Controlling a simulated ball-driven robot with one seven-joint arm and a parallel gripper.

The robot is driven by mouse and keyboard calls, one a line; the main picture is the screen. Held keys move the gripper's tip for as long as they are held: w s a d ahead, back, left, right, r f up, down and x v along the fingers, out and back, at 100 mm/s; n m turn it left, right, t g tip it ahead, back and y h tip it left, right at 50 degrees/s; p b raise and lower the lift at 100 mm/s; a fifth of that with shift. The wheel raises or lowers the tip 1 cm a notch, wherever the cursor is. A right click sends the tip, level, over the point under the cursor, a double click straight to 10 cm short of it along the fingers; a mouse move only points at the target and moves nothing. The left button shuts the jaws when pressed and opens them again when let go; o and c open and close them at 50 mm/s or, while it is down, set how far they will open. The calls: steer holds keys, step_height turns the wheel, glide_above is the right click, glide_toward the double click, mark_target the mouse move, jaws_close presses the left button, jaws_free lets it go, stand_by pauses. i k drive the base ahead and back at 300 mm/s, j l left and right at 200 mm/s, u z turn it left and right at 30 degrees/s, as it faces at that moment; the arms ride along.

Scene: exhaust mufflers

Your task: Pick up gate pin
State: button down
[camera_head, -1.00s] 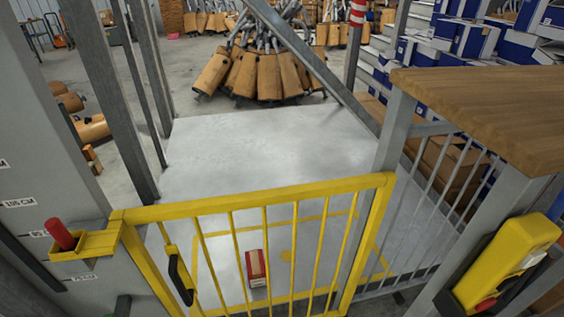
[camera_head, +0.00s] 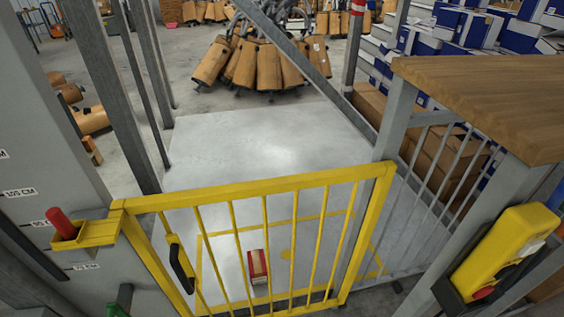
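A red pin (camera_head: 61,224) stands upright in a yellow bracket (camera_head: 97,232) on the grey post at the left; its lower part is hidden in the bracket. It is likely the gate pin. The yellow barred gate (camera_head: 250,187) spans the lower middle, with its left end beside the bracket. A black handle (camera_head: 181,268) is on the gate's left side. My gripper is not in view.
A red and tan box (camera_head: 258,267) lies on the grey platform (camera_head: 260,150) behind the gate. A yellow control box (camera_head: 506,248) hangs at right below a wooden top (camera_head: 490,95). Mufflers (camera_head: 265,65) stand at the back.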

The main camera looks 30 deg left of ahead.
mark_target(55, 215)
steer(key=u, duration=1.85)
